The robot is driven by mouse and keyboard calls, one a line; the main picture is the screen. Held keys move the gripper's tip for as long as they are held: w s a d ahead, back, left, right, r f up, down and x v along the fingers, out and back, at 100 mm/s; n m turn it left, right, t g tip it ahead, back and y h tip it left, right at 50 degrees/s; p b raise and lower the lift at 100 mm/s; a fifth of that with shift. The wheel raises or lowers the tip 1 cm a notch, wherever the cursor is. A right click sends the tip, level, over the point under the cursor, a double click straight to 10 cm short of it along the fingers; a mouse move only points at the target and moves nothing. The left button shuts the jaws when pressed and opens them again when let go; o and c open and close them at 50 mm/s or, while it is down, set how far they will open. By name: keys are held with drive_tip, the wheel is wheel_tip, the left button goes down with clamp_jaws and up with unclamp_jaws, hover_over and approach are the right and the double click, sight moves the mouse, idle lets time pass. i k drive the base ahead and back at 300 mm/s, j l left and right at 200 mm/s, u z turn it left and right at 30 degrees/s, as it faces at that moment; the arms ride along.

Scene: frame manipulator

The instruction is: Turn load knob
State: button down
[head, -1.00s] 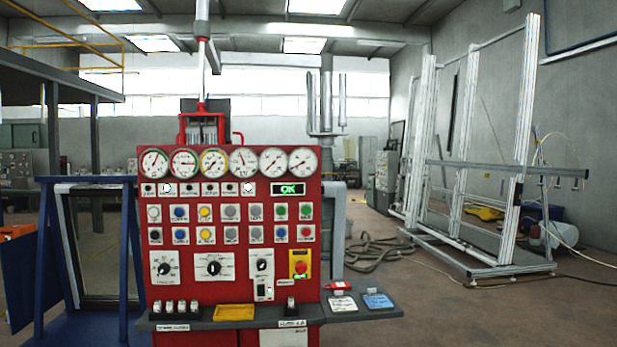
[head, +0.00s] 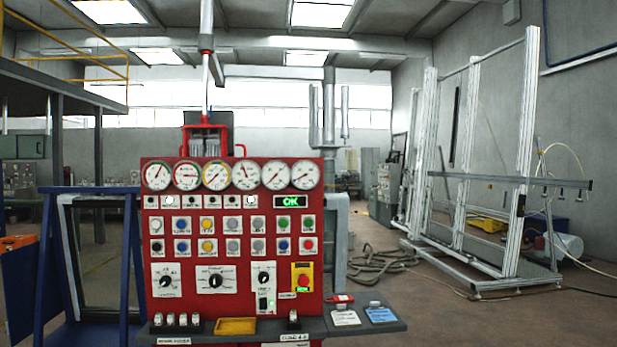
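A red control panel (head: 236,235) stands ahead in the head view. It has three black rotary knobs in a row on white plates: a left knob (head: 166,281), a middle knob (head: 215,281) and a smaller right knob (head: 264,278). Their lettering is too small to read, so I cannot tell which is the load knob. A red emergency button (head: 303,282) on a yellow plate sits to their right. Above are rows of coloured buttons, several round gauges (head: 246,175) and a green "OK" display (head: 287,202). My gripper is not in view.
A dark shelf (head: 385,327) juts out below the panel, with a yellow tray (head: 236,326) and small switches. A blue frame (head: 45,270) stands close on the left. Hoses (head: 375,262) and a tall metal frame (head: 490,180) are to the right. Some floor between is clear.

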sight(165, 280)
drive_tip(key=u, duration=1.1)
